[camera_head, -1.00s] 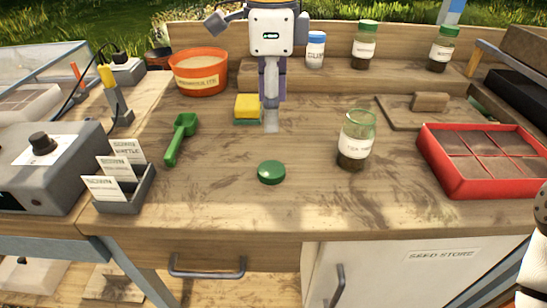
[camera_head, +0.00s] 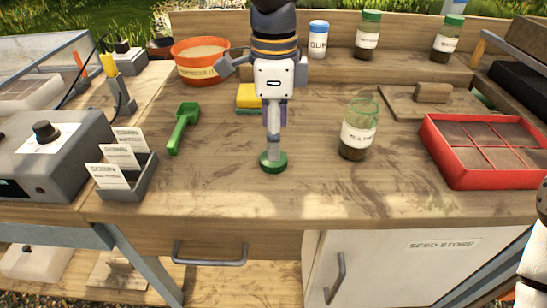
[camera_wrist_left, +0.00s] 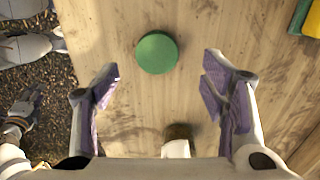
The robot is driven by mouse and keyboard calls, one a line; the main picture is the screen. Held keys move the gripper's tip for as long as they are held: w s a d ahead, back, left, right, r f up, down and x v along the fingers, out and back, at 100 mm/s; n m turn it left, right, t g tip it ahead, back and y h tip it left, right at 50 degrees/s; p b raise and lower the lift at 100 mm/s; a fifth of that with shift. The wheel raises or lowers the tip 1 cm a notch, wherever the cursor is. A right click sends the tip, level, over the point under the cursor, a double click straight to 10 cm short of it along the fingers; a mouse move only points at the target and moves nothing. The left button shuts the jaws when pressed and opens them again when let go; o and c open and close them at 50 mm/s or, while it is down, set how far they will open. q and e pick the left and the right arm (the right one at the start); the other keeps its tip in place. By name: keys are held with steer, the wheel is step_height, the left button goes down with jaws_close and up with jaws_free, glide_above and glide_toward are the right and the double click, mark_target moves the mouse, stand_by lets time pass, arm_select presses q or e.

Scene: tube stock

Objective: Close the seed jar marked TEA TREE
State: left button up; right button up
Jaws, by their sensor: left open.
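The open glass jar (camera_head: 360,125) stands upright on the bench in the head view, with no lid on it. It has dark contents and a white label, partly legible. A green lid (camera_head: 267,165) lies flat on the bench left of it. My left gripper (camera_head: 272,148) comes down over the lid in the head view, covering part of it. In the left wrist view the gripper (camera_wrist_left: 161,72) is open and empty, its fingers apart, with the lid (camera_wrist_left: 157,53) just beyond the fingertips. A jar (camera_wrist_left: 178,142) shows at the bottom there.
A green scoop (camera_head: 183,127), a yellow sponge (camera_head: 248,95) and an orange bowl (camera_head: 198,66) lie behind and left. A red seed tray (camera_head: 433,152) stands at the right. Several lidded jars, including one with a green lid (camera_head: 367,38), line the back shelf.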

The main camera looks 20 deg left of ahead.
arm_select(q)
step_height(320, 180, down, 5)
steer(key=shift+s+r, duration=0.15)
steer(key=c, duration=0.8)
